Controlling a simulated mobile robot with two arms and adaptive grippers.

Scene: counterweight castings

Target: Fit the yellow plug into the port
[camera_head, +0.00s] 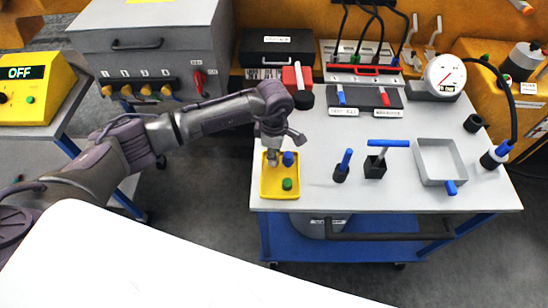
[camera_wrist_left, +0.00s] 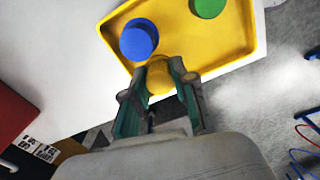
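The yellow plug (camera_wrist_left: 159,78) shows in the left wrist view as a short round piece over the yellow tray (camera_head: 264,190). My left gripper (camera_wrist_left: 159,68) has a fingertip close against each side of it, with no clear gap, and looks shut on it. In the head view my left gripper (camera_head: 272,160) is low over the tray's left part and hides the plug. A blue plug (camera_head: 288,158) and a green plug (camera_head: 287,184) stand in the tray. The blue one is close beside the gripper. I cannot tell which opening is the port. My right gripper is not in view.
A cable panel (camera_head: 345,57) stands at the back of the table. A round gauge (camera_head: 444,75), a grey open bin (camera_head: 424,147), a blue T-handled tool (camera_head: 388,143) and a blue-handled tool (camera_head: 343,168) stand to the right.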

